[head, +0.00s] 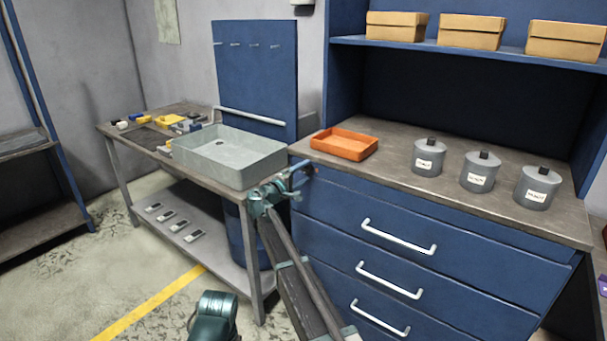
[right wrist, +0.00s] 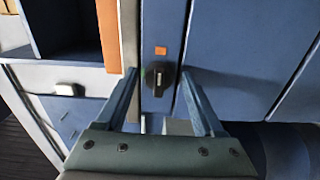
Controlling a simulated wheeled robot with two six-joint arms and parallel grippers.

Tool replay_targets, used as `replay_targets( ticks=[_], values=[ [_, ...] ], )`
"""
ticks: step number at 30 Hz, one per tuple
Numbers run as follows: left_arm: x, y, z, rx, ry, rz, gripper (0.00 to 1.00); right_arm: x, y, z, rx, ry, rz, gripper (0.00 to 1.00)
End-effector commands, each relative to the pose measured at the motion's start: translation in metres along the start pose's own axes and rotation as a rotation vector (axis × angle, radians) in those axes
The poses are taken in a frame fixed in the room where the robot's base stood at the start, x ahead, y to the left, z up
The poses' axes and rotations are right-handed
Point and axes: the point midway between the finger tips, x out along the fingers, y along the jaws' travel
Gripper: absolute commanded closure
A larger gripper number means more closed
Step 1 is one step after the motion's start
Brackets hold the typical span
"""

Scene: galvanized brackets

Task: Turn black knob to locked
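The black knob (right wrist: 158,78) shows in the right wrist view on a blue panel. An orange square mark (right wrist: 161,50) is above it, and a small green mark (right wrist: 142,73) is at its left. A pale mark shows on the knob's face. I cannot tell which setting it is at. My right gripper (right wrist: 159,90) is open, with one finger on each side of the knob; contact is not clear. In the head view my right gripper (head: 300,176) is at the left front corner of the blue drawer cabinet (head: 400,245), where the knob cannot be made out.
An orange tray (head: 345,144) and several grey lidded canisters (head: 429,157) stand on the cabinet top. A grey bin (head: 230,165) is on the workbench at left, close to my right gripper. White drawer handles (head: 398,237) stick out at the cabinet's front.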

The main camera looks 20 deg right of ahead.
Motion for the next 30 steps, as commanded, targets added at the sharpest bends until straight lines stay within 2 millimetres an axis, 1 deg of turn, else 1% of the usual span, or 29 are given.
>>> replay_targets(
  ticks=[9, 11, 13, 17, 24, 30],
  values=[
    [0.000, 0.000, 0.000, 0.000, 0.000, 0.000, 1.00, 0.000, 0.001, -0.001, -0.002, 0.001, 0.002, 0.25],
    [0.000, 0.000, 0.000, 0.000, 0.000, 0.000, 1.00, -0.003, 0.001, 0.000, -0.002, 0.002, 0.002, 0.25],
    [0.000, 0.000, 0.000, 0.000, 0.000, 0.000, 1.00, -0.011, 0.001, 0.000, -0.002, 0.002, 0.002, 0.25],
    [0.000, 0.000, 0.000, 0.000, 0.000, 0.000, 1.00, -0.035, 0.001, 0.001, -0.002, 0.004, 0.002, 0.25],
    [0.000, 0.000, 0.000, 0.000, 0.000, 0.000, 1.00, -0.088, 0.000, 0.001, -0.002, 0.004, 0.002, 0.25],
    [0.000, 0.000, 0.000, 0.000, 0.000, 0.000, 1.00, -0.121, 0.000, 0.000, -0.002, 0.003, 0.001, 0.25]
  ],
)
